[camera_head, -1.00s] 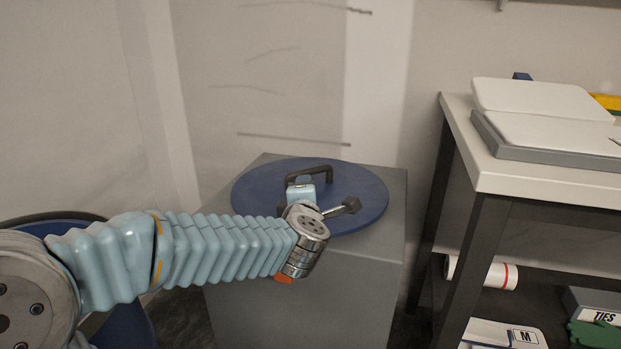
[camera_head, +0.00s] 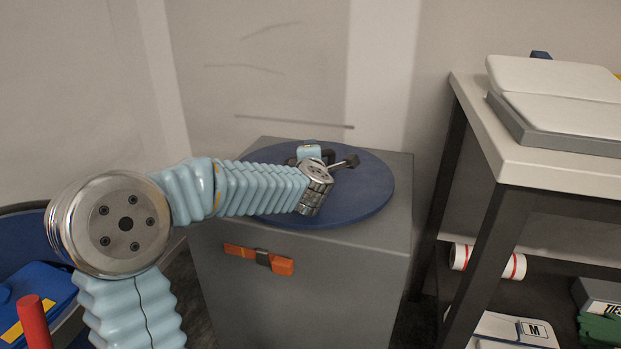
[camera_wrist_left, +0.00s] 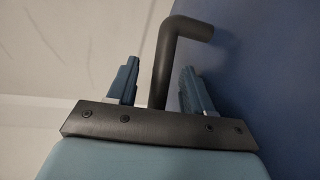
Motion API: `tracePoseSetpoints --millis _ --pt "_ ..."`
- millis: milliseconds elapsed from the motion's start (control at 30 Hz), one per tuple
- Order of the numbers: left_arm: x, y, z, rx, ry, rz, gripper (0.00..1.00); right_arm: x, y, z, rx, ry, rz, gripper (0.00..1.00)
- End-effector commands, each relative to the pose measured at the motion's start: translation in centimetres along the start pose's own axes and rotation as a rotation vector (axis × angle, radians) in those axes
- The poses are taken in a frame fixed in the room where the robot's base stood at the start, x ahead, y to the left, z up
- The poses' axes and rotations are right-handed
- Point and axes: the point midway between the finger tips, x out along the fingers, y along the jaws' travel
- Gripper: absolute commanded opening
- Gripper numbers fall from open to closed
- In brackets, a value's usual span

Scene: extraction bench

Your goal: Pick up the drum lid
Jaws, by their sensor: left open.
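The drum lid (camera_head: 365,195) is a round dark blue disc lying flat on a grey cabinet in the head view. It also fills the right of the left wrist view (camera_wrist_left: 275,70). Its dark bar handle (camera_wrist_left: 163,70) shows between the fingers of my left gripper (camera_wrist_left: 158,80), which is open. One finger is on each side of the handle's upright part, with no visible grip on it. In the head view my left wrist is over the lid and hides most of the handle. My right gripper is not in view.
The grey cabinet (camera_head: 300,310) has an orange latch (camera_head: 258,258) on its front. A white-topped bench (camera_head: 560,170) stands close on the right, with goods on a lower shelf. A blue drum (camera_head: 35,240) with items in it is at the lower left. A wall stands behind the cabinet.

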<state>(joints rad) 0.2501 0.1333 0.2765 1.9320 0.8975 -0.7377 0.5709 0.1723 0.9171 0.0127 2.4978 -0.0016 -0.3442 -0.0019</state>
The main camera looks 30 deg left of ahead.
Motion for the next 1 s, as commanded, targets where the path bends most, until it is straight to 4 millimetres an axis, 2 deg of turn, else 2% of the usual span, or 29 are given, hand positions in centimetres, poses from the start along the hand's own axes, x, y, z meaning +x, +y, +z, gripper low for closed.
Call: tracePoseSetpoints --millis 100,167,433,767,1000 --pt "1.9 -0.1 0.1 0.000 0.002 0.000 0.51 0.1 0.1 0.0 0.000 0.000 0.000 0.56" --pt "2.4 -0.1 0.1 0.001 0.001 0.000 0.51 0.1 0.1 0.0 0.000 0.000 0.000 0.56" --pt "2.7 -0.1 0.1 0.001 0.000 0.001 0.51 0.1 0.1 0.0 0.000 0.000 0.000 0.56" --pt "2.7 -0.1 0.1 0.001 0.000 0.000 0.00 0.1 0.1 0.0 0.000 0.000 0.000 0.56" --pt "2.7 -0.1 0.1 0.001 0.000 0.000 0.00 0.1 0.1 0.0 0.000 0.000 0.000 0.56"
